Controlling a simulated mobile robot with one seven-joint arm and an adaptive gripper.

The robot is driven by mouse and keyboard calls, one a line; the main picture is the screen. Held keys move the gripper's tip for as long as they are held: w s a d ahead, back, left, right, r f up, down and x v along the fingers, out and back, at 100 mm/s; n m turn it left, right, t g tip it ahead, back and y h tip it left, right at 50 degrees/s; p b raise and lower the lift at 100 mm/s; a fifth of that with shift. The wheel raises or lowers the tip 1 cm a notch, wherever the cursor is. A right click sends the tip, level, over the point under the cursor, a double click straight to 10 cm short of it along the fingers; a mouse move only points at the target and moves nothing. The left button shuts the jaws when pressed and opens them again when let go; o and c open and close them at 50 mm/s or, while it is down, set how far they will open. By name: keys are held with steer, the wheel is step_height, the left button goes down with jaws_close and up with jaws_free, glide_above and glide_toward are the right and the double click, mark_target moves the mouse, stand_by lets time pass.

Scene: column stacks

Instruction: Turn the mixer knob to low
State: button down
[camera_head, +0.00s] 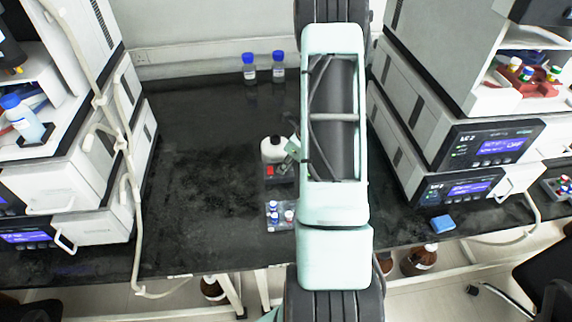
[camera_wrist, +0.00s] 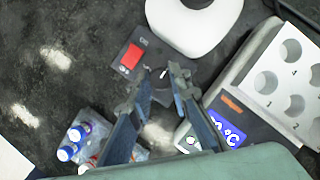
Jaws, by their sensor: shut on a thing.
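The mixer (camera_wrist: 120,72) is a dark box with a red switch (camera_wrist: 131,57) and a white rounded top part (camera_wrist: 193,24) in the wrist view. In the head view the mixer's white part (camera_head: 272,150) shows just left of my arm. My gripper (camera_wrist: 163,80) has a dark fingertip on each side of the mixer's small dark knob (camera_wrist: 164,76) and is shut on it. A pale mark shows near the knob; its setting cannot be read.
A heater block with holes (camera_wrist: 265,82) and a blue °C display (camera_wrist: 226,131) stands close right of the gripper. A clear rack of capped vials (camera_wrist: 75,137) is at the lower left. Stacked instruments (camera_head: 455,165) flank the bench; the dark bench top (camera_head: 195,160) is clear left of the mixer.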

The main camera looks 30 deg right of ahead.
steer(key=n+g+y+b, duration=0.1)
steer(key=n, duration=0.3)
steer(key=shift+w+d+f, duration=0.1)
steer(key=shift+d, duration=0.05)
steer(key=n+b, duration=0.1)
steer(key=n, duration=0.1)
steer(key=n+g+y+b, duration=0.1)
steer(key=n, duration=0.1)
steer(key=shift+w+n+g, duration=0.1)
steer(key=shift+n+g, duration=0.2)
steer(key=shift+n, duration=0.1)
steer(key=n+b, duration=0.1)
steer(key=n, duration=0.1)
steer(key=n+g, duration=0.1)
steer(key=n, duration=0.1)
steer(key=shift+w+g+y+b, duration=0.15)
steer(key=shift+g+y+b, duration=0.15)
steer(key=shift+b, duration=0.05)
steer(key=shift+n+g+b, duration=0.5)
steer(key=shift+n+g, duration=0.2)
steer(key=shift+n, duration=1.4)
steer(key=c, duration=1.8)
jaws_free()
